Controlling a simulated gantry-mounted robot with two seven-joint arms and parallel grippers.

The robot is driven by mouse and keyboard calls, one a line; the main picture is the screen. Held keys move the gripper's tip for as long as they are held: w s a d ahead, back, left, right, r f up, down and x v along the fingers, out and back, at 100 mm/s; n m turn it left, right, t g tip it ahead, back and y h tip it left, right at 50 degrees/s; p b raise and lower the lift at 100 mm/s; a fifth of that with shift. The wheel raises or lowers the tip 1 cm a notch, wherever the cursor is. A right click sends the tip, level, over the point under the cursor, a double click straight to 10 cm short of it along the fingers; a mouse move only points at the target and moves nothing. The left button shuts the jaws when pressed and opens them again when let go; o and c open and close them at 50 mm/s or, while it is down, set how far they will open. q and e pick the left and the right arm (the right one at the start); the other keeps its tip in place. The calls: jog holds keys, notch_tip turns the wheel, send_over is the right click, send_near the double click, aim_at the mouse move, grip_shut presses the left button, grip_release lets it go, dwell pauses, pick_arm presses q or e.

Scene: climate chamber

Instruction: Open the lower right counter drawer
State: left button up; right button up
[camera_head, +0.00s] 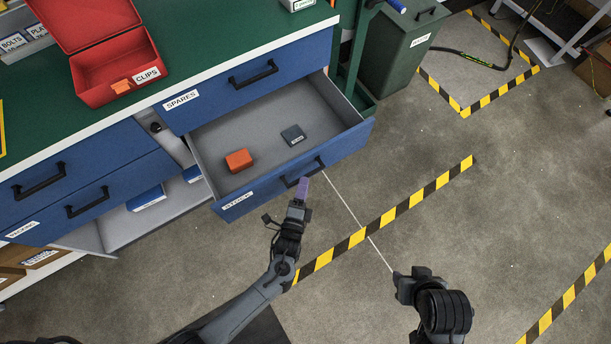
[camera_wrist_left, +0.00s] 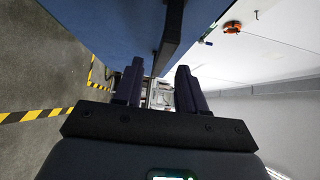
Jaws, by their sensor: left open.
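The lower right drawer (camera_head: 240,205), labelled STOCK, is pulled out, and its grey inside shows in the head view. An orange block (camera_head: 239,160) and a small dark labelled box (camera_head: 293,135) lie in it. Its dark handle (camera_head: 314,168) is on the blue front. My left gripper (camera_head: 303,187) is open at the front, by the handle. In the left wrist view its two fingers (camera_wrist_left: 158,88) are spread, with a dark bar beyond them; I cannot tell if they touch it. My right gripper (camera_head: 399,280) is low on the right, away from the drawer; its jaws are unclear.
The SPARES drawer (camera_head: 215,92) above is shut. A red CLIPS box (camera_head: 115,75) stands open on the green countertop (camera_head: 195,40). A dark green bin (camera_head: 395,60) stands right of the counter. Floor with striped tape (camera_head: 400,210) lies clear in front. A thin pale line crosses it.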

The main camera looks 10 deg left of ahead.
pick_arm(q)
jog(key=s+p, duration=0.1)
jog(key=s, duration=0.5)
jog(key=shift+s, duration=0.3)
jog(key=shift+p, duration=0.3)
